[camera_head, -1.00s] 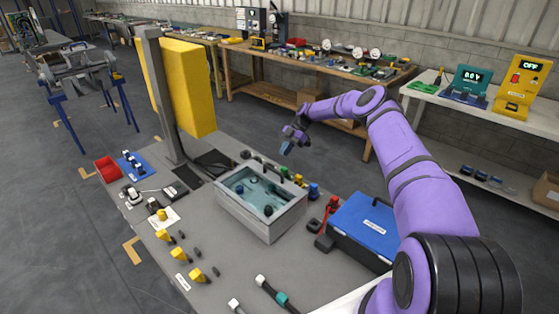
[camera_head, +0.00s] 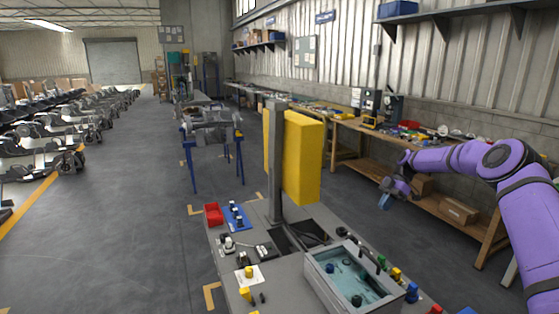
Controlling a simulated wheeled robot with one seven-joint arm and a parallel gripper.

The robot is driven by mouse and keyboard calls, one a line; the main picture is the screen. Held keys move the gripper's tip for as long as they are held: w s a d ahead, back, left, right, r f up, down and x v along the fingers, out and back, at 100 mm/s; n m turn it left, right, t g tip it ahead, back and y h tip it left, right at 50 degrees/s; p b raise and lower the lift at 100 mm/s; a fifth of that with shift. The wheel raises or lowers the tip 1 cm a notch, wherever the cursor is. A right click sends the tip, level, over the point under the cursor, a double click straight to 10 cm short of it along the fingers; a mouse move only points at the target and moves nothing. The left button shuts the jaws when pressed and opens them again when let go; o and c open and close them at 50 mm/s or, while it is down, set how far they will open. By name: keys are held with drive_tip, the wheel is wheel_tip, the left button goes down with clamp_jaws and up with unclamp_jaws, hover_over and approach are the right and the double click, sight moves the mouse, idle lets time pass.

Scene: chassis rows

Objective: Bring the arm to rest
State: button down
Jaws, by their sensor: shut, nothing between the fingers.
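My purple arm (camera_head: 470,158) reaches in from the right edge. It is bent, with its forearm stretched left and the wrist pointing down. My gripper (camera_head: 384,201) hangs at the arm's end, apart from everything, above and behind the grey basin in the picture. Its fingers are small here, and they are shut with nothing between them.
A workbench (camera_head: 229,267) below holds a grey basin (camera_head: 322,283), a red bin (camera_head: 213,214) and small parts. A yellow panel (camera_head: 303,160) stands on a post left of my gripper. Long wooden benches line the wall. Chassis rows (camera_head: 60,125) stand far left; open floor lies between.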

drive_tip(key=s+a+r+m+t+h, duration=0.1)
drive_tip(key=s+a+r+m+h, duration=0.2)
drive_tip(key=r, duration=0.5)
drive_tip(key=s+a+r+m, duration=0.1)
drive_tip(key=s+a+r, duration=0.3)
drive_tip(key=r, duration=0.3)
drive_tip(key=s+a+r+m+t+h, duration=0.1)
drive_tip(key=s+a+r+m+h, duration=0.1)
drive_tip(key=s+r, duration=0.4)
drive_tip(key=s+a+r+m+t+h, duration=0.1)
drive_tip(key=s+a+r+m+t, duration=0.15)
drive_tip(key=s+r, duration=0.45)
drive_tip(key=s+d+m+t, duration=0.1)
drive_tip(key=s+m, duration=0.5)
drive_tip(key=s, duration=1.1)
drive_tip(key=s+d+r+m+t, duration=0.1)
drive_tip(key=s+m, duration=0.5)
drive_tip(key=s, duration=1.1)
drive_tip(key=shift+d+t+h, duration=0.3)
drive_tip(key=shift+d+t, duration=0.25)
drive_tip(key=shift+t, duration=0.8)
drive_tip(key=shift+r+m, duration=0.1)
drive_tip(key=shift+m, duration=0.15)
